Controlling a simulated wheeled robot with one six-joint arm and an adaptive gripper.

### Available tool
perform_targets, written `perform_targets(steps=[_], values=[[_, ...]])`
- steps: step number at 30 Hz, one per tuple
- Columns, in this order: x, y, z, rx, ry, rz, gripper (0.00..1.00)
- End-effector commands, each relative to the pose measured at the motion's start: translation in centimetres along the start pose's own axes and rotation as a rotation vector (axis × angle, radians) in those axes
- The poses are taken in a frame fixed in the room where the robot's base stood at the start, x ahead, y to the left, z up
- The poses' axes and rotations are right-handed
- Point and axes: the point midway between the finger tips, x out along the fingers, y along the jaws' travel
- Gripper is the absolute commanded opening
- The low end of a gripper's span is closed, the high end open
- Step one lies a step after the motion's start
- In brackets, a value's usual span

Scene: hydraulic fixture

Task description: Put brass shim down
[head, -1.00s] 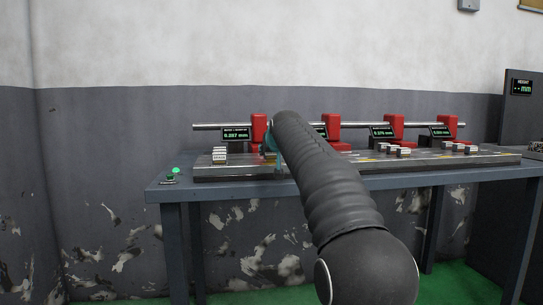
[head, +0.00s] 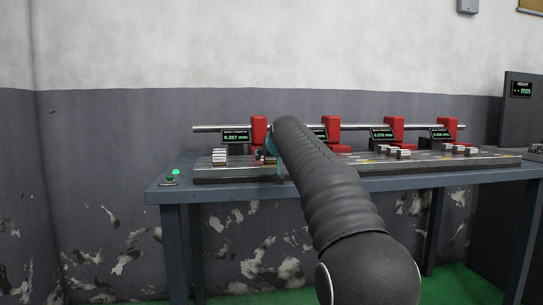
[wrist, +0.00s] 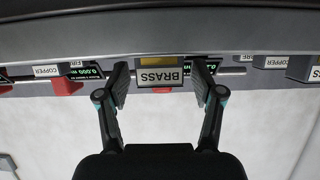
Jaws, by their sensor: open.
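In the wrist view, which is upside down, a block with a white BRASS label (wrist: 160,77) sits between my gripper's fingers. A yellow-brown brass shim (wrist: 158,62) shows along the block, on the side away from my palm. My gripper (wrist: 160,84) is open, with one finger on each side of the label and visible gaps to both. In the head view my arm hides most of the gripper (head: 271,150), which is at the left part of the fixture on the bench. The shim cannot be made out there.
The bench (head: 350,181) carries a long fixture plate (head: 330,165) with red clamps (head: 394,130), small displays (head: 236,136) and labelled blocks (head: 219,157). A COPPER block (wrist: 47,71) is nearby. A green-lit button (head: 175,172) is at the bench's left end.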

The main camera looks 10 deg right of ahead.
Motion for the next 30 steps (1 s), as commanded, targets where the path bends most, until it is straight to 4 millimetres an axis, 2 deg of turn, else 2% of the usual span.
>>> perform_targets(steps=[4,7,21,25,30], values=[[-0.5,0.0,-1.0,0.000,0.001,0.000,0.67],[-1.7,0.0,-0.7,0.000,0.001,0.000,0.67],[-10.1,0.0,-0.7,0.000,0.002,0.000,0.67],[-11.5,0.0,-0.6,0.000,0.000,0.000,0.67],[-12.2,0.0,-0.6,0.000,-0.001,0.000,0.67]])
